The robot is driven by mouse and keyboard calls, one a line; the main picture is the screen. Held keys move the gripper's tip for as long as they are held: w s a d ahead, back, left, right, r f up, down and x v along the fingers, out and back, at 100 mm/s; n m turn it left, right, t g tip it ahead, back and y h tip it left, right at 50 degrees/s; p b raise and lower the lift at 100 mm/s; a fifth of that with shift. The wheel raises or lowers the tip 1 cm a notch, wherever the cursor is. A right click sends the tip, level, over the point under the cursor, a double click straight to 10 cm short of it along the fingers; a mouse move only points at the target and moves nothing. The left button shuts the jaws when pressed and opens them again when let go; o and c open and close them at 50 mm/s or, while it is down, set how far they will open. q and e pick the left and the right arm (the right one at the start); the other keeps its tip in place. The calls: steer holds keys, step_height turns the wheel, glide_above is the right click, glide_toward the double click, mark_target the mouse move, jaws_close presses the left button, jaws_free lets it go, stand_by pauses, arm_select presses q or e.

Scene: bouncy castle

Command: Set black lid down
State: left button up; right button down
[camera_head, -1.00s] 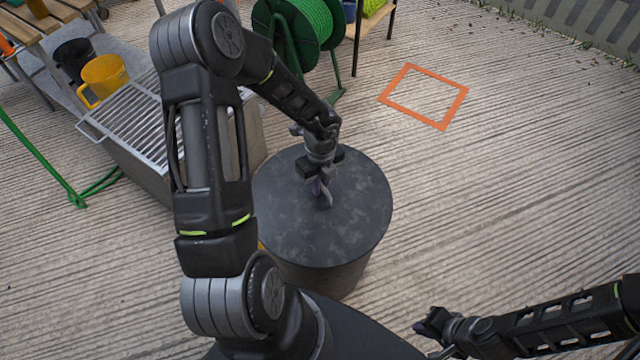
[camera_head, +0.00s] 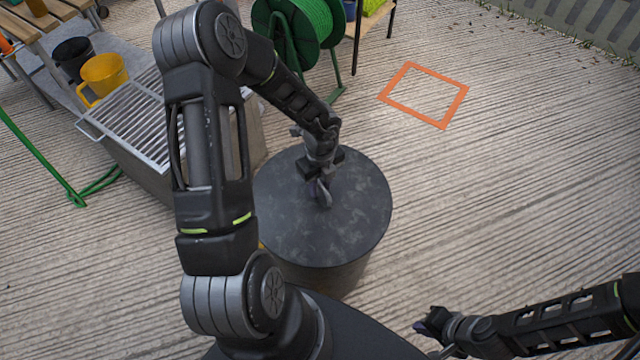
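The black lid (camera_head: 345,225) is a round dark disc with a mottled top. It lies flat over the top of a dark round drum (camera_head: 325,280) in the middle of the head view. My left gripper (camera_head: 322,195) points down at the lid's middle, with its fingers at a small upright handle there. The fingers and handle overlap, so the grip itself is hard to make out. My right gripper (camera_head: 432,325) is low at the right, away from the lid, and its fingers are too small to read. An orange square outline (camera_head: 423,95) is on the ground at the upper right.
A green hose reel (camera_head: 300,35) stands behind the drum. The ribbed ground right of the drum is clear.

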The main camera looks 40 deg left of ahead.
arm_select(q)
steer(key=shift+o, duration=1.1)
step_height(320, 180, up, 8)
steer(key=shift+f+p, duration=0.1)
steer(key=shift+p, duration=0.95)
